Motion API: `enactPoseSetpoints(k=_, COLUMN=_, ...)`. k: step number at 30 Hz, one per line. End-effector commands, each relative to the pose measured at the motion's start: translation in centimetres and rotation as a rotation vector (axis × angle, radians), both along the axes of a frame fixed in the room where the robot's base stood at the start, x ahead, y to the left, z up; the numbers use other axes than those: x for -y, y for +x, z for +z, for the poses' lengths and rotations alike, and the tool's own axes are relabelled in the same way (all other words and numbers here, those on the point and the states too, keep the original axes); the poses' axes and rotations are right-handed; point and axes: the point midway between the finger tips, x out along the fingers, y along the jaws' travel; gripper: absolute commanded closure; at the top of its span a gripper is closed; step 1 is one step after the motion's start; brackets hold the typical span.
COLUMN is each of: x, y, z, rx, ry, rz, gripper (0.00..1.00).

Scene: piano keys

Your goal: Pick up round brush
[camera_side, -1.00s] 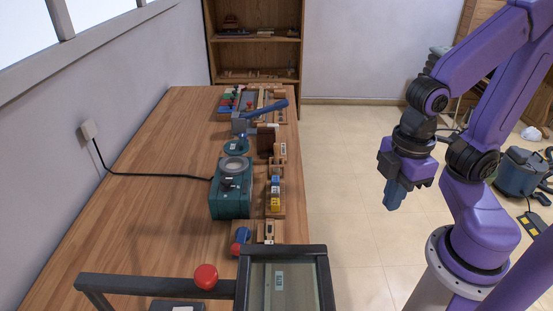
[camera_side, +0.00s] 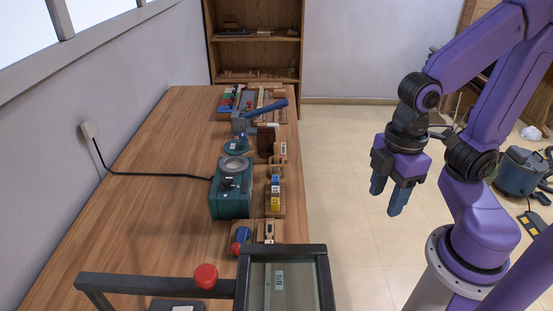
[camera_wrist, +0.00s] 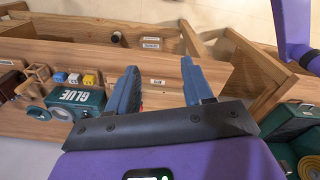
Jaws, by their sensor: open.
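My gripper (camera_side: 387,197) hangs over the floor to the right of the workbench (camera_side: 130,200), pointing down, clear of everything. Its two blue fingers are apart with nothing between them; they also show in the wrist view (camera_wrist: 160,75). I cannot clearly make out a round brush in either view. A small blue and red item (camera_side: 240,240) lies near the bench's right edge, too small to identify.
A teal glue box (camera_side: 231,190) stands mid-bench; its "GLUE" label shows in the wrist view (camera_wrist: 75,98). Coloured blocks (camera_side: 275,194) sit beside it. A dark frame (camera_side: 326,285) with a red knob (camera_side: 206,275) is at the near end. The bench's left half is mostly clear.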

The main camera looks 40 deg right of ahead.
Motion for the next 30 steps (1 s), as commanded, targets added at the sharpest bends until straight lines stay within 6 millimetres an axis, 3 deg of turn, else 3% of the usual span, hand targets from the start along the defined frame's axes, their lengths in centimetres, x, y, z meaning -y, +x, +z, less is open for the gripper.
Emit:
enactPoseSetpoints(k=5, x=-2.3, y=5.0, z=1.3, rx=0.002, ry=-0.005, rz=0.044, gripper=0.49)
enactPoseSetpoints(k=9, x=-3.7, y=10.3, z=2.1, rx=0.003, ry=-0.011, rz=0.096, gripper=0.49)
enactPoseSetpoints(k=16, x=-3.8, y=19.5, z=2.8, rx=0.003, ry=-0.019, rz=0.183, gripper=0.49)
enactPoseSetpoints(k=23, x=-1.0, y=28.5, z=2.5, rx=0.000, ry=-0.024, rz=0.268, gripper=0.49)
enactPoseSetpoints(k=30, x=4.8, y=36.6, z=1.3, rx=-0.004, ry=-0.028, rz=0.358, gripper=0.49)
